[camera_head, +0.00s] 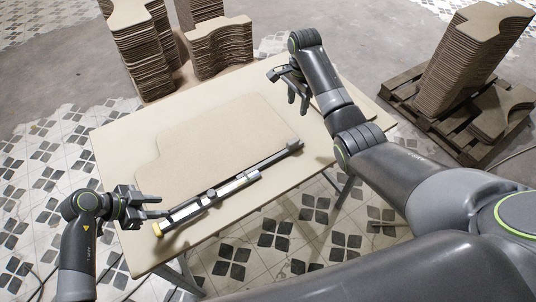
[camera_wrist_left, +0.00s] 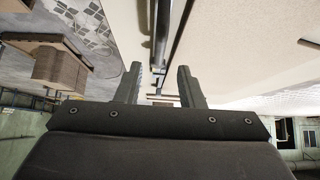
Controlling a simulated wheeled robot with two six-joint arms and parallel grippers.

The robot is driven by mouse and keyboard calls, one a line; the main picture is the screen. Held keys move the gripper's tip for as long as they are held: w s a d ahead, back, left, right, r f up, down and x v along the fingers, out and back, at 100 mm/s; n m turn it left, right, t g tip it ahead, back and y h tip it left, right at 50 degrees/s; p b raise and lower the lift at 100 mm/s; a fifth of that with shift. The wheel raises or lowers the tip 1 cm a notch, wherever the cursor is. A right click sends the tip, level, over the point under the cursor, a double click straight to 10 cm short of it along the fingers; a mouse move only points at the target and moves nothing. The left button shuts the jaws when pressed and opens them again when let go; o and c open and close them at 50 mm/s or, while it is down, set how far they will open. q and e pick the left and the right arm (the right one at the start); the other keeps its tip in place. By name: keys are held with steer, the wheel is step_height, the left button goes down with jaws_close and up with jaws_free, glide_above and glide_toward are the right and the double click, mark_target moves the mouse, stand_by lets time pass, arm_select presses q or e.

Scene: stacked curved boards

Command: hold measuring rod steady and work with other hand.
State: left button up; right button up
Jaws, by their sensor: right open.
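The measuring rod (camera_head: 225,188), dark and silver with a yellow end, lies diagonally on the table along the near edge of a curved board (camera_head: 215,135). My left gripper (camera_head: 160,206) is by the rod's yellow end, at its left. In the left wrist view its two fingers (camera_wrist_left: 159,72) stand apart, with the dark rod (camera_wrist_left: 161,35) showing beyond the gap between them; I cannot tell whether they touch it. My right gripper (camera_head: 297,98) is open and empty above the table's far right part, apart from the rod.
The pale table (camera_head: 125,245) has bare room at its near left corner. Stacks of curved boards (camera_head: 145,50) stand behind it. Another stack (camera_head: 465,60) is on a dark pallet (camera_head: 415,100) at the right.

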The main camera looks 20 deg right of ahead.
arm_select(q)
steer(key=o, duration=0.4)
steer(key=shift+o, duration=0.2)
